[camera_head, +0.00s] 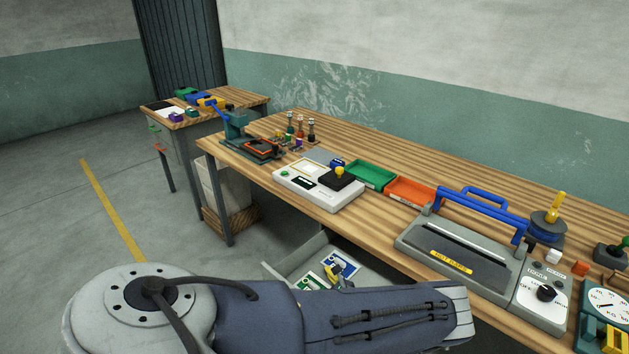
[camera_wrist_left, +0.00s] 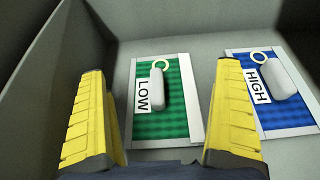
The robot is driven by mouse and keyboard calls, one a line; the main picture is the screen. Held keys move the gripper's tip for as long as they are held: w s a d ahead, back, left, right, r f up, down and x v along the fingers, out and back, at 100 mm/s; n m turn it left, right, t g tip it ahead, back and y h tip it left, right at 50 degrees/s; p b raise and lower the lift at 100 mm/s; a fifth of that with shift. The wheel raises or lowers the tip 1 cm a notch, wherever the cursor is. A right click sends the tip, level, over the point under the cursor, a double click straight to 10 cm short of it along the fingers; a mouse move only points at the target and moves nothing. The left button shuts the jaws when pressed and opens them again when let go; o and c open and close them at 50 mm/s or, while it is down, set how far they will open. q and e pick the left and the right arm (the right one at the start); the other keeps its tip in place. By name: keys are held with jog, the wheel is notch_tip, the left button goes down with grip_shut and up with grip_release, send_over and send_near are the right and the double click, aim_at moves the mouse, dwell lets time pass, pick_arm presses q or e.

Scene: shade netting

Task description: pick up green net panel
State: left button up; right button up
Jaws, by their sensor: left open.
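The green net panel (camera_wrist_left: 176,124) lies flat in a grey bin, with a pale frame, a "LOW" label and a white handle with a ring. It shows small in the head view (camera_head: 307,282). My left gripper (camera_wrist_left: 163,85) is open, with its yellow fingers on either side of the green panel in the wrist view. The gap between them looks empty, and I cannot tell how high they are above the panel. My right gripper is not in view.
A blue net panel (camera_wrist_left: 290,117) labelled "HIGH" lies right of the green one. The grey bin (camera_head: 287,262) has raised walls and sits below the bench edge. The wooden bench (camera_head: 375,225) above it carries a sealer (camera_head: 455,252), a green tray (camera_head: 370,175) and an orange tray (camera_head: 408,191).

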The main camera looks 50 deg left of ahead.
pick_arm(q)
jog(key=shift+a+f, duration=0.15)
jog(key=shift+a, duration=0.15)
jog(key=shift+c, duration=0.4)
jog(key=c, duration=1.3)
jog(key=shift+s+d+f, duration=0.1)
grip_shut()
